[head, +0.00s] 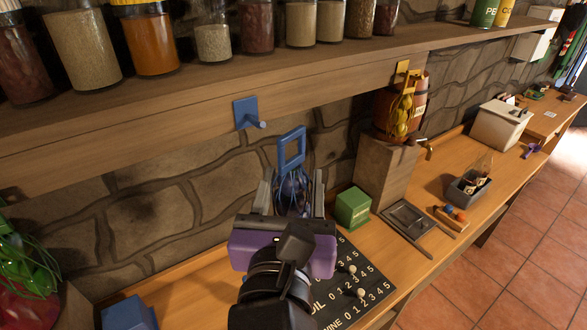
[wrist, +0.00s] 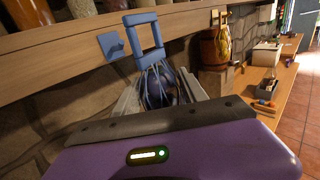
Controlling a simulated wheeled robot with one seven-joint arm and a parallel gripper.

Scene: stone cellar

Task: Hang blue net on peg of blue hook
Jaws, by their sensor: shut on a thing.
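The blue hook (head: 246,113) is fixed to the front edge of the wooden shelf, its short peg (head: 262,124) pointing outward. It also shows in the wrist view (wrist: 112,45), left of the net's loop. The blue net (head: 292,192) has a stiff square loop (head: 291,148) on top and dark round things inside its strands. In the wrist view the loop (wrist: 145,36) stands upright above the net (wrist: 158,84). My gripper (head: 291,187) is shut on the blue net, its fingers on either side. In the head view the loop is right of and below the peg, apart from it.
Several jars (head: 150,42) stand on the shelf (head: 190,95). A green box (head: 353,207) and a numbered black board (head: 340,300) are on the bench.

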